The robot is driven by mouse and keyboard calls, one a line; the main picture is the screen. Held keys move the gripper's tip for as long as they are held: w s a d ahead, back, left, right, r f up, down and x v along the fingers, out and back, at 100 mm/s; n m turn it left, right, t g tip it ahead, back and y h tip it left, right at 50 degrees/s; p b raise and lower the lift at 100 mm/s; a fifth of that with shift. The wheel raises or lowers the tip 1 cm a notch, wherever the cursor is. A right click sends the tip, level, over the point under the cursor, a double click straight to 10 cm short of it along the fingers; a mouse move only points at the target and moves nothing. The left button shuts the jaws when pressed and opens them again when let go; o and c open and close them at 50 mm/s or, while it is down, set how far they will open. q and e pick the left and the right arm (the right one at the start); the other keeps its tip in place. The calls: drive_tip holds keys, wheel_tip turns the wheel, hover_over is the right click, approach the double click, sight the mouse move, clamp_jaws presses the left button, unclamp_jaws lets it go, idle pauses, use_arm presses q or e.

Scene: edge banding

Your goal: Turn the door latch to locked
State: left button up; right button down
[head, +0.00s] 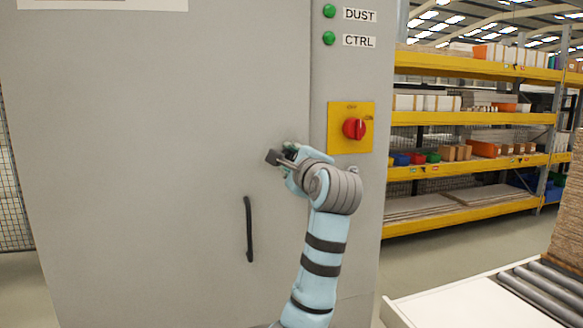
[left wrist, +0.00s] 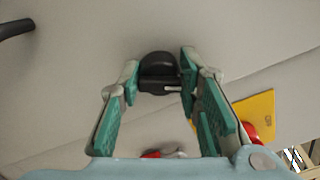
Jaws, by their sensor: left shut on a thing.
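The door latch (left wrist: 158,68) is a black round knob with a bar across it and a short pale mark, on the grey cabinet door (head: 140,130). In the left wrist view it sits between the tips of my left gripper (left wrist: 159,82), whose green-padded fingers are shut on its bar from both sides. In the head view my left gripper (head: 288,152) is up against the door near its right edge and largely hides the latch. The lettering around the latch, if any, cannot be read. My right gripper is not in view.
A black door handle (head: 248,229) is below and left of the latch. A red rotary switch (head: 354,128) on a yellow plate (head: 343,145) is close on the right, with green lamps (head: 329,38) above. A roller conveyor (head: 545,290) and shelving (head: 470,118) stand further right.

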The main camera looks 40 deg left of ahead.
use_arm(q)
drive_tip(key=n+b, duration=0.2)
drive_tip(key=n, duration=0.3)
drive_tip(key=shift+f, duration=0.15)
idle(0.3)
drive_tip(key=o, duration=1.1)
drive_tip(key=shift+o, duration=0.2)
drive_tip(key=v, duration=1.2)
